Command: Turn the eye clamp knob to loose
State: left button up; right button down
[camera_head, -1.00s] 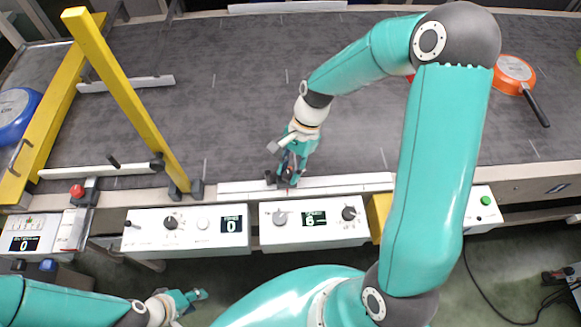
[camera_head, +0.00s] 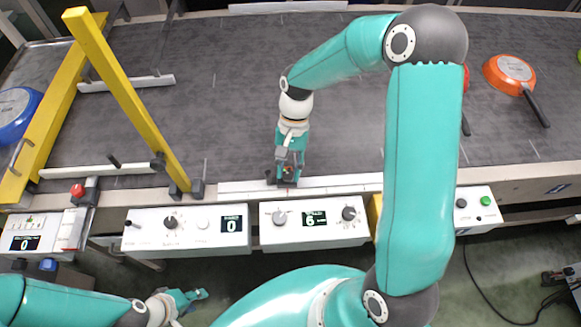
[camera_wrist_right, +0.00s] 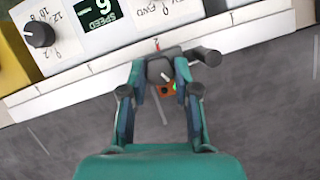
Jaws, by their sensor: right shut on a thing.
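The eye clamp knob (camera_wrist_right: 163,71) is a dark grey piece with a white pointer line in the right wrist view. It sits at the front rail by a red 2. My right gripper (camera_wrist_right: 160,80) is shut on it, with a finger on either side. In the head view my right gripper (camera_head: 284,176) is low over the rail and hides the knob. A small orange eye (camera_wrist_right: 166,89) with a green light shows between the fingers. A black cylinder (camera_wrist_right: 207,56) sticks out beside the knob. My left gripper (camera_head: 188,297) is at the lower left, away from the rail; its jaws are too small to judge.
The white front rail (camera_head: 345,184) runs along the grey belt (camera_head: 240,90). A control box (camera_head: 315,236) reading 6 and another (camera_head: 187,244) reading 0 stand below it. A yellow frame (camera_head: 130,100) rises at left. An orange pan (camera_head: 510,70) lies at right.

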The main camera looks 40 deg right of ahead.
jog(key=n, duration=0.2)
jog(key=n+g+h, duration=0.1)
jog(key=n, duration=0.1)
jog(key=n+h, duration=0.1)
jog(key=n, duration=0.1)
jog(key=shift+w+a+b, duration=0.1)
jog(key=shift+a+b, duration=0.15)
jog(key=shift+b, duration=0.1)
jog(key=n+h, duration=0.1)
jog(key=n, duration=0.2)
jog(key=n+h+b, duration=0.1)
jog(key=n, duration=0.3)
jog(key=shift+a+h, duration=0.15)
jog(key=shift+h, duration=0.25)
jog(key=c, duration=0.9)
grip_release()
jog(key=shift+o, duration=0.2)
jog(key=v, duration=1.2)
jog(key=shift+w+f, duration=0.1)
